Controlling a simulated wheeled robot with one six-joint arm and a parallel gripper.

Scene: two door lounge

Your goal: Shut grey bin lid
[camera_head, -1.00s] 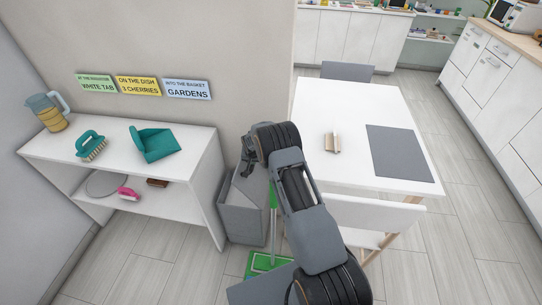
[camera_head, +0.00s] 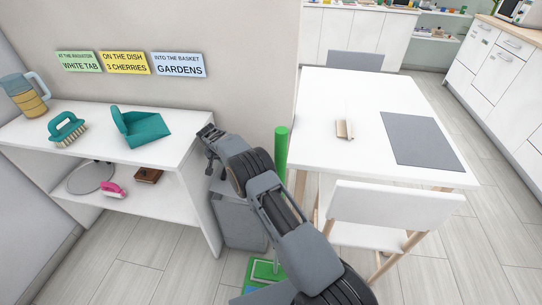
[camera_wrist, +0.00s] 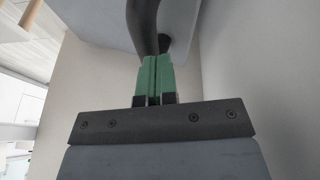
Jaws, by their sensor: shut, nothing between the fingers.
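The grey bin (camera_head: 240,222) stands on the floor between the white shelf unit and the table. My arm covers its top in the head view, so I cannot tell how its lid stands. My gripper (camera_head: 208,152) is above the bin, near the shelf's right end. In the wrist view its green fingers (camera_wrist: 155,62) are shut together and hold nothing. A dark curved bar and a grey-blue panel (camera_wrist: 95,18) show just beyond the fingertips; I cannot tell whether the panel is the lid or whether the fingers touch it.
The white shelf unit (camera_head: 185,150) holds a jug (camera_head: 22,98), a brush (camera_head: 66,130) and a teal dustpan (camera_head: 140,128). A green-handled mop (camera_head: 281,150) stands beside my arm. The white table (camera_head: 365,100) and a chair (camera_head: 395,205) are on the right.

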